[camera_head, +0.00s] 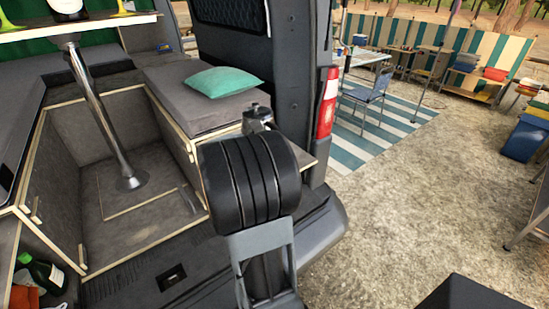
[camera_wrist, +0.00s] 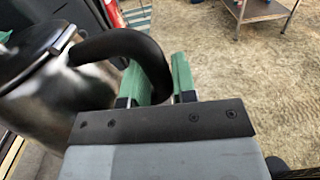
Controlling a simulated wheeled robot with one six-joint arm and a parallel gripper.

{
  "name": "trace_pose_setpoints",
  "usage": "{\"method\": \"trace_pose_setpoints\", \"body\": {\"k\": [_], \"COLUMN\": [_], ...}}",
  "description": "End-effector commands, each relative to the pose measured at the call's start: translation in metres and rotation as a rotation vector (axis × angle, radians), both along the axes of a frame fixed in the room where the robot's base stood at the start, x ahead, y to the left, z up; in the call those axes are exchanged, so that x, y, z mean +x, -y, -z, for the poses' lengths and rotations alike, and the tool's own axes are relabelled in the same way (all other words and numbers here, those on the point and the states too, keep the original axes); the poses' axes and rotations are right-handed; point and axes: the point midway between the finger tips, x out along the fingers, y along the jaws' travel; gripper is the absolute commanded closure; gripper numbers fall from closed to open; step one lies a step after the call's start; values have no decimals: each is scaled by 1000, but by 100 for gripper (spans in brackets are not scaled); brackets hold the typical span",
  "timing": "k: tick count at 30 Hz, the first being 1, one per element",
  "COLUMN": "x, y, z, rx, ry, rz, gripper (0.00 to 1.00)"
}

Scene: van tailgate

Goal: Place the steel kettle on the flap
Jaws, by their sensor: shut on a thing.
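The steel kettle (camera_head: 258,116) shows in the head view just above my dark arm link, with its lid and upper part visible and its lower part hidden. In the wrist view the kettle (camera_wrist: 45,105) fills the left side, with its black curved handle running to the right. My gripper (camera_wrist: 158,78) has its green fingers shut on that handle. In the head view the gripper is hidden behind my arm. A wood-edged flap (camera_head: 317,150) sticks out to the right of the kettle, partly hidden by my arm. I cannot tell whether the kettle touches it.
A green cushion (camera_head: 222,82) lies on the grey bench behind the kettle. The van's door pillar and red tail light (camera_head: 327,103) stand close on the right. A steel table leg (camera_head: 102,115) stands at left. Open gravel (camera_head: 430,190) lies to the right.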

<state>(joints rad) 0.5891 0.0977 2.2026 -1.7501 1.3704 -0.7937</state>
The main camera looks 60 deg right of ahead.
Motion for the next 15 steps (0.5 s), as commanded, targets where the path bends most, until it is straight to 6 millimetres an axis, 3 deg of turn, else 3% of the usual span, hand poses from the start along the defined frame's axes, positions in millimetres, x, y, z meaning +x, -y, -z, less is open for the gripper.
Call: {"method": "trace_pose_setpoints", "body": {"k": [6, 15], "x": [20, 30], "y": [24, 36], "z": [35, 53], "rx": [-1, -3], "ry": [-1, 2], "rz": [0, -1], "gripper": [100, 100]}}
